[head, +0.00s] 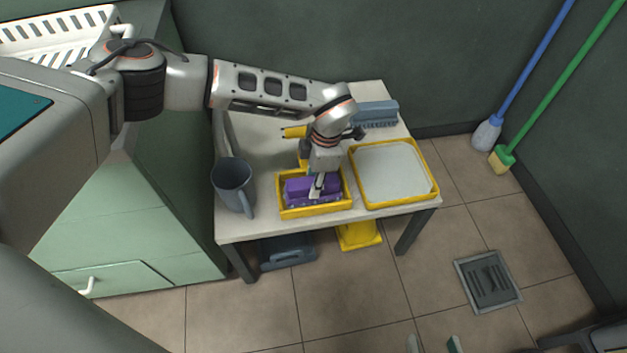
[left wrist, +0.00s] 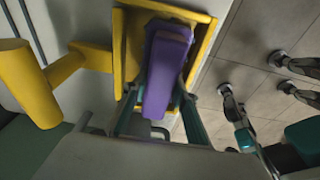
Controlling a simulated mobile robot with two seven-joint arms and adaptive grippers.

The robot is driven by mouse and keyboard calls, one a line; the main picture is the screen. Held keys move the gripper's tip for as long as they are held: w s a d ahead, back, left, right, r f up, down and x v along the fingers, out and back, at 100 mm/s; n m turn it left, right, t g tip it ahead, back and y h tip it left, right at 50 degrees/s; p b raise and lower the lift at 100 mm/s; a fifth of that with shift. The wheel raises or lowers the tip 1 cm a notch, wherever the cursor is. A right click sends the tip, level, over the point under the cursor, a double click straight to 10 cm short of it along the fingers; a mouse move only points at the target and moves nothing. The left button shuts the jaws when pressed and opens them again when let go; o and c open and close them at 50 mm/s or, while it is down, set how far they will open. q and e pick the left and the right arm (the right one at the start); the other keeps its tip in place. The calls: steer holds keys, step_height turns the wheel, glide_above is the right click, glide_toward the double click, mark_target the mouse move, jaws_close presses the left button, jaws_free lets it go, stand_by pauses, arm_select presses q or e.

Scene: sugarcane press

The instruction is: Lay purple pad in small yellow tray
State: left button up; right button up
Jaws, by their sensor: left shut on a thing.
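The purple pad (head: 298,187) is a block with a bumpy lower edge. It lies within the outline of the small yellow tray (head: 317,211) at the table's front. My left gripper (head: 317,190) comes down from above and is shut on the pad. In the left wrist view the pad (left wrist: 166,72) is between the fingers, with the tray's yellow rim (left wrist: 203,48) around its far part. I cannot tell whether the pad touches the tray floor. My right gripper (head: 434,344) shows only its fingertips at the bottom edge, apart and empty, away from the table.
A larger yellow tray with a pale inside (head: 393,172) stands right of the small one. A grey mug (head: 233,186) stands left. A blue-grey brush (head: 376,113) lies at the back. Below the table are a yellow item (head: 359,235) and a dark-blue item (head: 287,251).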

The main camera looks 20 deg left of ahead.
arm_select(q)
steer(key=o, duration=1.1)
steer(key=shift+c, duration=0.2)
arm_select(e)
steer(key=shift+s+d+f, duration=0.1)
steer(key=shift+s+f, duration=0.35)
steer(key=shift+f, duration=0.1)
arm_select(q)
steer(key=shift+r, duration=0.25)
steer(key=r, duration=0.1)
steer(key=r+p, duration=0.1)
steer(key=r, duration=0.3)
steer(key=shift+w+d+p, duration=0.25)
steer(key=shift+w+p, duration=0.05)
steer(key=shift+w, duration=0.05)
step_height(320, 180, up, 7)
steer(key=d+p, duration=0.1)
steer(key=shift+f+p, duration=0.15)
steer(key=shift+p, duration=0.2)
arm_select(e)
steer(key=shift+s+d+f+n+g+h, duration=0.2)
steer(key=shift+s+d+f+n+g, duration=0.1)
steer(key=shift+d+f, duration=0.25)
steer(key=shift+s+d+f+n+g+h, duration=0.2)
steer(key=shift+d+f+n, duration=0.1)
steer(key=shift+d, duration=0.4)
